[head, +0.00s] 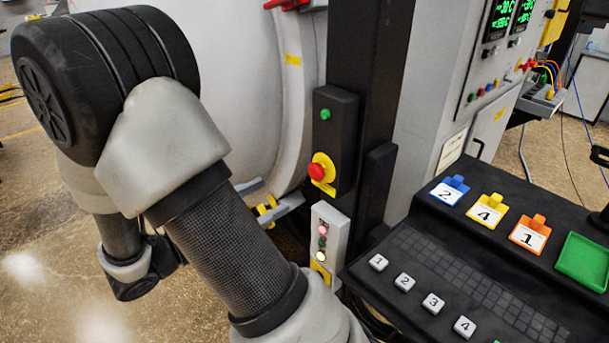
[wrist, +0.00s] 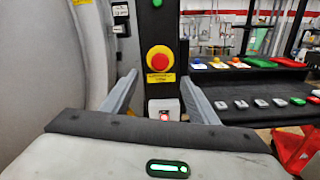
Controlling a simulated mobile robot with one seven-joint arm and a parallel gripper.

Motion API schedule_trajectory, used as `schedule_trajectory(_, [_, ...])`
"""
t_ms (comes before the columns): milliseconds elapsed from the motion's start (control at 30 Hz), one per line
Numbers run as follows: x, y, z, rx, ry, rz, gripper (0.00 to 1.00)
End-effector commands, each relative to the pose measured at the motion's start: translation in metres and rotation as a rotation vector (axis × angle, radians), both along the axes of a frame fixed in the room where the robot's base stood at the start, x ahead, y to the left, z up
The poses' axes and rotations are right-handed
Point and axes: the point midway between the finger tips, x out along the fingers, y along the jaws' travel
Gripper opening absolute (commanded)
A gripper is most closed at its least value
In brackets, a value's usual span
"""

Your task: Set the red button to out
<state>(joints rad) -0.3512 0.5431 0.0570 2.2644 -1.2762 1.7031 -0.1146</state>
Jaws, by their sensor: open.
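The red button (head: 317,171) is a round mushroom head on a yellow surround, mounted on a black box on a dark post. In the wrist view the red button (wrist: 160,61) is near the top middle, with a yellow label under it. Whether it is pressed in or out I cannot tell for sure. My gripper (wrist: 158,78) is open and empty, its two grey fingers spread either side of the post, pointing toward the button from a distance.
A green button (head: 325,114) sits above the red one. A grey box with small lit buttons (head: 330,232) stands below it. A black console (head: 440,270) with numbered keys and coloured tags lies right. A large pale furnace drum (head: 240,80) is left of the post.

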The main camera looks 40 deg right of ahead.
Motion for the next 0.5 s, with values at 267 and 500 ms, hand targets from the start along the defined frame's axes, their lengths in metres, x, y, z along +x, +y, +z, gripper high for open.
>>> schedule_trajectory(267, [0.003, -0.063, 0.000, 0.001, 0.001, -0.006, 0.54])
schedule_trajectory(500, [0.007, -0.104, 0.000, 0.002, -0.001, -0.005, 0.54])
